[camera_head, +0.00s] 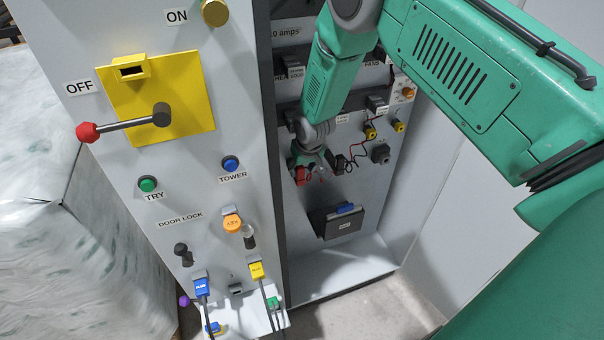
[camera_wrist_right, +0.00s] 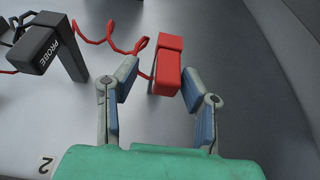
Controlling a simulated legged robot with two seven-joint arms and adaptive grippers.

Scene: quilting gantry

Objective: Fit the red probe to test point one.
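The red probe (camera_wrist_right: 167,72) is a red block with a coiled red lead in the right wrist view; it also shows small in the head view (camera_head: 302,176). My right gripper (camera_wrist_right: 160,78) is open, its two fingers on either side of the red probe's lower part. A gap shows on the left; the right fingertip is very close, and I cannot tell whether it touches. In the head view the right gripper (camera_head: 315,168) is inside the cabinet, small and partly hidden. I cannot make out which point is test point one. My left gripper is not in view.
A black block marked PROBE (camera_wrist_right: 36,50) is left of the red probe. Small yellow parts (camera_head: 370,132) sit on the cabinet's back panel, with a dark box (camera_head: 337,220) below. The switch panel (camera_head: 200,190) edges the cabinet on the left. The cabinet floor (camera_head: 340,268) is clear.

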